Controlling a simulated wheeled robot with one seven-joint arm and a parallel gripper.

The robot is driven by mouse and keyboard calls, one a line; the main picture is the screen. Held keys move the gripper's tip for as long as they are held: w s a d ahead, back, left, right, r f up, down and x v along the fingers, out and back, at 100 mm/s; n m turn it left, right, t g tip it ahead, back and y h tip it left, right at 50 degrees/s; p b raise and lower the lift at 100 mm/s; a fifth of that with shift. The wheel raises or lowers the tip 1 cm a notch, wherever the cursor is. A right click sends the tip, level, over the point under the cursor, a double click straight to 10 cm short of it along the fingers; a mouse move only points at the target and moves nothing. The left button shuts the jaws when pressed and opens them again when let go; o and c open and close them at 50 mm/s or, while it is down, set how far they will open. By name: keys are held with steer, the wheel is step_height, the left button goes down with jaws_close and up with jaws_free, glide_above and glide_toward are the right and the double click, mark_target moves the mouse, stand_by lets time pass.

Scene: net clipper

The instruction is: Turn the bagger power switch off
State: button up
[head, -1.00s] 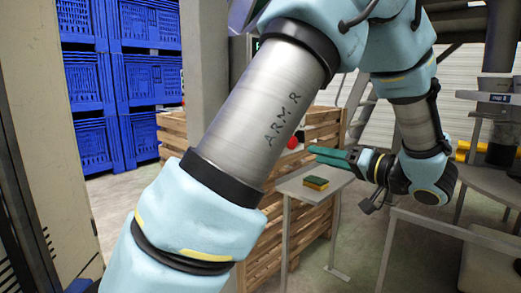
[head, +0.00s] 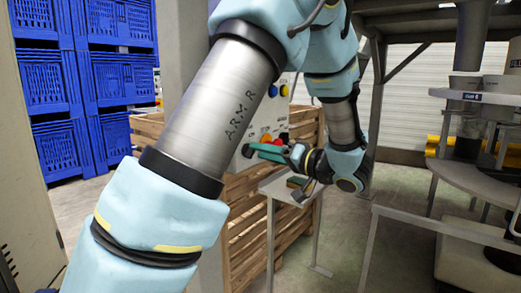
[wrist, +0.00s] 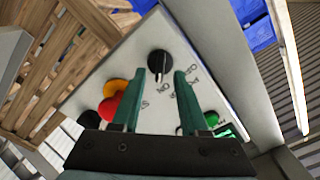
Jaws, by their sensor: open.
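A grey control panel (wrist: 215,62) fills the middle of the wrist view. A black rotary knob (wrist: 159,62) with a white mark sits on it, with lettering to its right. In the head view my gripper (head: 264,152) is in front of the lower part of the panel (head: 290,107), and the knob cannot be made out.
A red button (wrist: 110,108), an orange button (wrist: 115,87) and a green button (wrist: 211,118) flank my fingers. Wooden crates (head: 246,222) stand behind. Blue crates (head: 62,150) are stacked at left.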

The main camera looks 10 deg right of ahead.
steer(key=shift+w+a, duration=0.35)
steer(key=shift+w, duration=0.05)
jaws_close()
stand_by(0.4)
